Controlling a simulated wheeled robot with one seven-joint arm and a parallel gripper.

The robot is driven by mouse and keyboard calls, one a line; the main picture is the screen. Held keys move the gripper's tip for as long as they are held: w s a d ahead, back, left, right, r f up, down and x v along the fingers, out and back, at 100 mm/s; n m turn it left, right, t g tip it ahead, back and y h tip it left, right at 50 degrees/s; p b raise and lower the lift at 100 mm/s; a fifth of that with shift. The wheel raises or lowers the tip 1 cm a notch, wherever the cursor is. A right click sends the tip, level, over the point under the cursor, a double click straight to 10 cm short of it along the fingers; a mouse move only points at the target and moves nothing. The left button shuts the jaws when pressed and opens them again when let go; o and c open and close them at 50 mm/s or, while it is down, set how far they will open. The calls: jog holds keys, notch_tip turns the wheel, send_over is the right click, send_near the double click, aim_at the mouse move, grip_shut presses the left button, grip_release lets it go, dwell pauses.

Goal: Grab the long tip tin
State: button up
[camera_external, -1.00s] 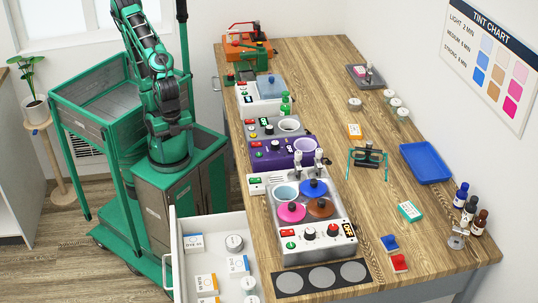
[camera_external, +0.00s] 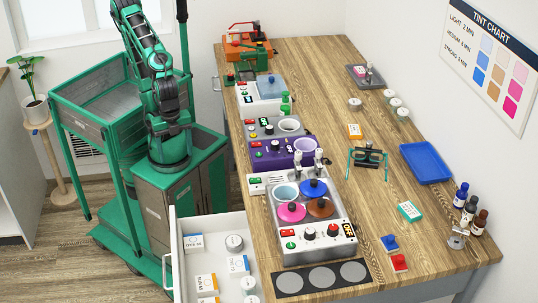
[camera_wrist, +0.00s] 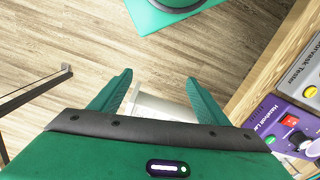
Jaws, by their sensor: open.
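I cannot tell which tin is the long tip tin, as the labels are too small to read. Small round tins lie in the open drawer (camera_external: 188,219): one at its back (camera_external: 234,243) and another nearer the front (camera_external: 249,284). More small round tins stand on the table, one alone (camera_external: 355,103) and a group to its right (camera_external: 395,103). My gripper (camera_wrist: 160,78) is open and empty, its green fingers spread above the floor. It touches none of the tins. I cannot make out my gripper in the external view.
Several white boxes (camera_external: 205,282) share the drawer. A row of devices, including a purple one (camera_external: 283,155) and a pot warmer (camera_external: 318,243), fills the table's left side. A blue tray (camera_external: 425,163), small bottles (camera_external: 469,209) and a green-legged stand (camera_external: 368,158) are to the right.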

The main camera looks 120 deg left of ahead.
notch_tip(320, 180, up, 12)
jog(key=f, duration=0.1)
jog(key=w+a+n+t, duration=0.2)
jog(key=w+a+n, duration=0.15)
jog(key=w, duration=0.55)
jog(key=w+a+n+t, duration=0.1)
jog(key=w+a+n, duration=0.25)
jog(key=w, duration=0.55)
jog(key=w+a+f+n+t+y, duration=0.15)
jog(key=w+a+n, duration=0.45)
jog(key=w+a, duration=0.75)
jog(key=n+g+y, duration=0.2)
jog(key=n+y, duration=0.8)
jog(key=y, duration=0.2)
send_over(351, 104)
jog(key=s+d, duration=0.2)
jog(key=d, duration=0.3)
jog(key=shift+t, duration=0.25)
jog(key=f, duration=1.2)
jog(key=shift+w+d+f, duration=0.25)
jog(key=shift+d+f, duration=0.05)
jog(key=shift+d, duration=0.1)
jog(key=shift+x, duration=3.75)
jog(key=shift+w+d+f, duration=0.1)
jog(key=shift+f, duration=0.05)
